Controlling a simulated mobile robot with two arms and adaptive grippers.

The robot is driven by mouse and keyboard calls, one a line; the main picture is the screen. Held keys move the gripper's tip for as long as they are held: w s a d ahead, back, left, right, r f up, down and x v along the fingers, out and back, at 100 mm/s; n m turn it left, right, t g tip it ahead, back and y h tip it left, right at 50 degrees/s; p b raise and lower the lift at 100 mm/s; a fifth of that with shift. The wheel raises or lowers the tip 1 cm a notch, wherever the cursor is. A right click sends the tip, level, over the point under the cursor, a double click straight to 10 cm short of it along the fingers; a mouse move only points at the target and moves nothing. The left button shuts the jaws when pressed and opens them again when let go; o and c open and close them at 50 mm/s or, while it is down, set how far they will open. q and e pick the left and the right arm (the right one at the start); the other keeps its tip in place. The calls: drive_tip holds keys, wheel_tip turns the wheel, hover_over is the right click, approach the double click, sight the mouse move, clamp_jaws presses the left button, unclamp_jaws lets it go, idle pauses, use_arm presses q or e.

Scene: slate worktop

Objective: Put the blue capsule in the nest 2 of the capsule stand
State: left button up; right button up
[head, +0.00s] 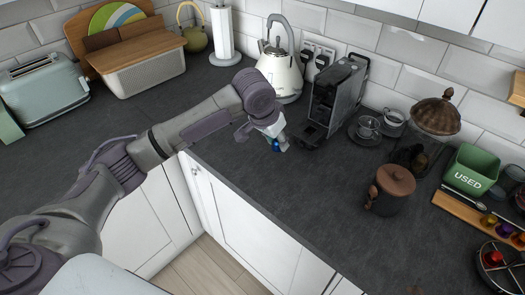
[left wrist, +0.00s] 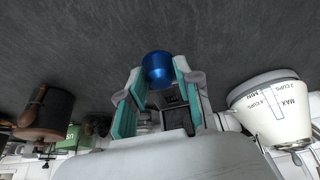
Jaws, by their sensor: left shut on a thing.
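The blue capsule (head: 276,145) is held in my left gripper (head: 279,140) above the dark worktop, in front of the coffee machine. In the left wrist view, the blue capsule (left wrist: 158,68) sits between the teal pads of the left gripper (left wrist: 158,82), which is shut on it. At the right edge of the head view, a wooden strip (head: 462,211) bears several coloured capsules; it may be the capsule stand. Its nest numbers cannot be read. My right gripper is not in view.
A coffee machine (head: 338,95) and a cream kettle (head: 280,72) stand behind the gripper. A brown lidded pot (head: 390,190), glass cups (head: 368,128), a glass dome (head: 434,117), a green "USED" bin (head: 470,170) and a round rack (head: 484,272) occupy the right. The front worktop is clear.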

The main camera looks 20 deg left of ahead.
use_arm(q)
hover_over(264, 156)
drive_tip(key=s, duration=0.2)
drive_tip(key=f, duration=0.3)
drive_tip(key=shift+w+p, duration=0.25)
drive_tip(key=shift+p, duration=0.15)
drive_tip(key=shift+w+a+f, duration=0.1)
drive_tip(key=shift+a+f, duration=0.35)
wheel_tip(264, 156, down, 3)
drive_tip(key=shift+f+p, duration=0.15)
drive_tip(key=shift+p, duration=0.4)
drive_tip(key=shift+f, duration=0.3)
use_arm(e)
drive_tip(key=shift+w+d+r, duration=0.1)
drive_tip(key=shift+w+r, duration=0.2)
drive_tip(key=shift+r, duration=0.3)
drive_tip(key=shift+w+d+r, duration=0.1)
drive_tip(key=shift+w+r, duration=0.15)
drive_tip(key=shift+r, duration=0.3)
use_arm(q)
drive_tip(key=shift+f, duration=0.1)
drive_tip(key=o, duration=0.7)
